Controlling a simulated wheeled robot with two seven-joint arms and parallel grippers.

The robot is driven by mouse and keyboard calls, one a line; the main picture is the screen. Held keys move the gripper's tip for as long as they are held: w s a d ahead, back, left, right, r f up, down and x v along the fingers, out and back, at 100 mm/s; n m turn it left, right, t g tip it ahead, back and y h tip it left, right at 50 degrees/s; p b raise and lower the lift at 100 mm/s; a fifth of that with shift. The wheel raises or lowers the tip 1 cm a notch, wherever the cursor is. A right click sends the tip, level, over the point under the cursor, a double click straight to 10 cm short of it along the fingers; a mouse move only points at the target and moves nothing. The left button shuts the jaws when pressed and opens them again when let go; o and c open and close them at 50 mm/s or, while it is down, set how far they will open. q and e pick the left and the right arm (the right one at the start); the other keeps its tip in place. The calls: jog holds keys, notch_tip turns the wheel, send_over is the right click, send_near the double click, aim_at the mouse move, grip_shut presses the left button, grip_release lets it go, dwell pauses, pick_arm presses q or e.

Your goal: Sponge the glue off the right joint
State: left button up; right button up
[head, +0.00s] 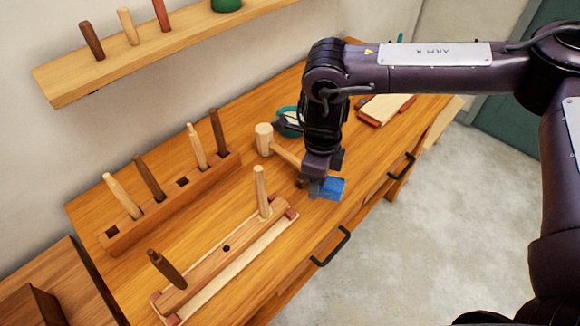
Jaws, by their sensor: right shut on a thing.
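A blue sponge (333,187) is held low over the bench by my right gripper (318,187), close to the front edge. The gripper is shut on it. To its left lies a brown wooden rail (205,268) on a pale strip with red pads at the ends. A light peg (261,188) stands upright in the rail's right joint (265,214), where a pale patch shows at its base; I cannot tell how much is glue. A dark peg (166,268) leans in the left joint. An empty hole shows between them. My left gripper is out of view.
A wooden mallet (264,140) lies behind my right gripper, near a teal bowl (283,124) partly hidden by my arm. A peg rack (165,205) with several pegs stands along the back. Drawer handles (331,247) stick out in front.

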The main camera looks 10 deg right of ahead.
jog(key=shift+w+a+r+m+p, duration=0.1)
jog(key=shift+a+m+p, duration=0.1)
jog(key=shift+m, duration=0.4)
jog(key=shift+w+a+m+p, duration=0.1)
jog(key=shift+a+m, duration=0.1)
jog(key=shift+m, duration=0.4)
jog(key=shift+w+a+f+m+p, duration=0.2)
jog(key=shift+w+a+f+m, duration=0.9)
jog(key=shift+m, duration=2.25)
jog(key=shift+w+a+f+m+p, duration=0.3)
jog(key=shift+f+m, duration=1.5)
jog(key=shift+m, duration=1.6)
jog(key=shift+w+a+f+m+p, duration=0.1)
jog(key=shift+w+a+f+m, duration=1)
jog(key=shift+m, duration=2.25)
jog(key=shift+s+d+f+b, duration=0.15)
jog(key=shift+s+f+b, duration=0.1)
jog(key=shift+f, duration=0.2)
jog(key=shift+s+d+f+b, duration=0.15)
jog(key=shift+s+f, duration=0.05)
jog(key=shift+f, duration=0.25)
jog(key=shift+w, duration=0.1)
